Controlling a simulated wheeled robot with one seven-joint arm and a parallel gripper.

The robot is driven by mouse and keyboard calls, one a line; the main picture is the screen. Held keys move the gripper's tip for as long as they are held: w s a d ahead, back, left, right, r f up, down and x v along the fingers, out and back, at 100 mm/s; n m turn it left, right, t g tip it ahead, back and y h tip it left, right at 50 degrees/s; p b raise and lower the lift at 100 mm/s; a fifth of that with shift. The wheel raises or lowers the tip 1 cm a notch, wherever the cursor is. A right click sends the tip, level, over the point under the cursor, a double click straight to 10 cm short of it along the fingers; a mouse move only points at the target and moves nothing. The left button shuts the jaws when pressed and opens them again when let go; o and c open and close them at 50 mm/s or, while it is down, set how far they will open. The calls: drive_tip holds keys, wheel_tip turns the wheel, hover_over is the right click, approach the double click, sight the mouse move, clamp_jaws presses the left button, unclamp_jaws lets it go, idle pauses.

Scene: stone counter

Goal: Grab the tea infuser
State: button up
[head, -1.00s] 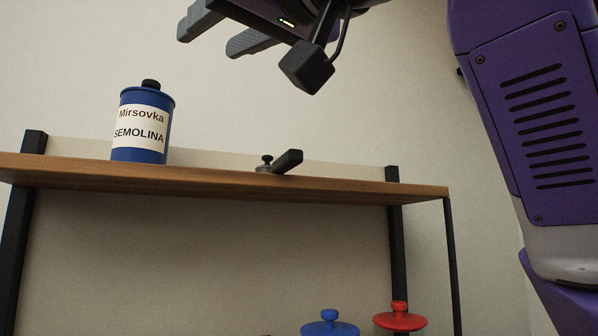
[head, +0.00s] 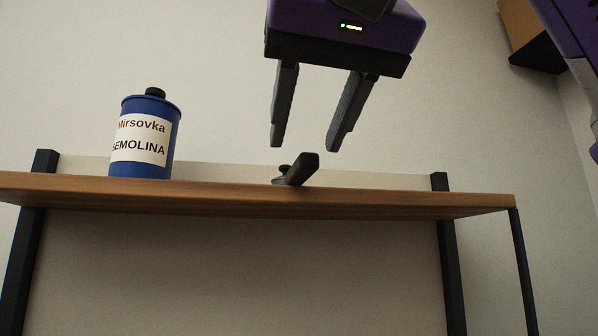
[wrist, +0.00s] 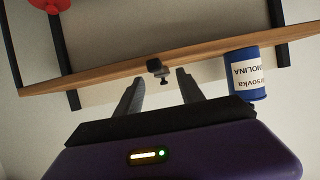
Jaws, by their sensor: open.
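The likely tea infuser (head: 300,170) is a small dark object with a thick black handle and a small knob, lying on the wooden shelf (head: 360,202). Its handle points toward the viewer, and the shelf edge hides its lower part. My gripper (head: 304,148) is open and empty above it, with the fingers pointing down on either side of the handle's line, apart from it. In the wrist view the same object (wrist: 156,68) shows just beyond and between the fingertips of my gripper (wrist: 162,78).
A blue canister (head: 145,136) labelled Mirsovka Semolina stands on the shelf to the left. Black posts (head: 447,250) carry the shelf. A red object (wrist: 50,5) shows at the wrist view's top left. The shelf right of the handle looks clear.

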sight(294, 180)
drive_tip(key=shift+d+p+x, duration=0.2)
drive_tip(key=shift+p+x, duration=0.95)
drive_tip(key=shift+x, duration=1.65)
drive_tip(key=shift+w+r, duration=0.15)
drive_tip(key=shift+c, duration=0.3)
clamp_jaws()
